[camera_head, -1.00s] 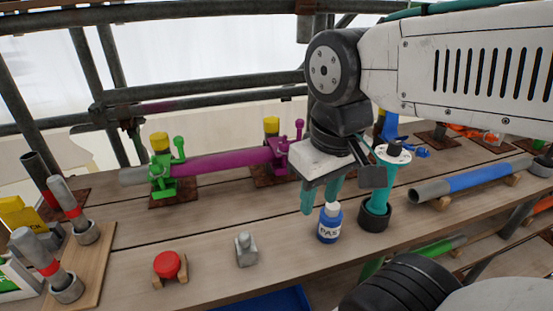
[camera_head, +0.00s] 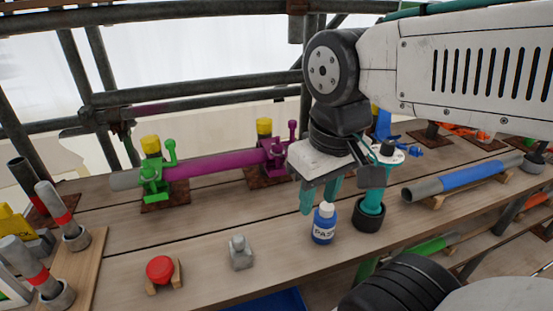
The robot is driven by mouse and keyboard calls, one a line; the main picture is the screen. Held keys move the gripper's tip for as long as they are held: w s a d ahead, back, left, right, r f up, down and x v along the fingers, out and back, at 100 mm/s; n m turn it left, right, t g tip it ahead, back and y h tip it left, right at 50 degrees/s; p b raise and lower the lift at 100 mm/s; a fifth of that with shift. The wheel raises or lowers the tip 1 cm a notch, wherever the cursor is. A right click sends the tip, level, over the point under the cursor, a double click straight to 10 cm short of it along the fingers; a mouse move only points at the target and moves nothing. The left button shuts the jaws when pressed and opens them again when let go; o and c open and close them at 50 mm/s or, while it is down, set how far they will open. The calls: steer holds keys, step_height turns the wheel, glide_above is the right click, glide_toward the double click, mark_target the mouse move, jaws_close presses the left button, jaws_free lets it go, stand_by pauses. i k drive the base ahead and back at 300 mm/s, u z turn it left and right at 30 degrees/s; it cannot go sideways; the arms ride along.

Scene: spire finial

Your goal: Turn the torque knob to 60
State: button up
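A teal tool (camera_head: 371,199) stands upright in a black round holder (camera_head: 368,217) on the bench. On top it has a white dial (camera_head: 397,154) with a black knob (camera_head: 387,148); the dial's marks are too small to read. My gripper (camera_head: 319,200) hangs just left of the tool, its teal fingers pointing down with a gap between them. Nothing shows between the fingers. A dark part of the gripper covers some of the tool's upper body and the dial's left edge. I cannot tell whether it touches the tool.
A blue paste bottle (camera_head: 324,225) stands close below my fingers. A grey block (camera_head: 241,253) and a red-capped piece (camera_head: 160,269) sit front left. A magenta pipe (camera_head: 212,164) lies in clamps behind. A blue-grey pipe (camera_head: 462,180) lies to the right.

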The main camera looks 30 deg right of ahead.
mark_target(387, 149)
steer(key=z, duration=1.5)
steer(key=k, duration=1.15)
steer(key=z, duration=0.9)
steer(key=i, duration=0.4)
steer(key=u, duration=0.3)
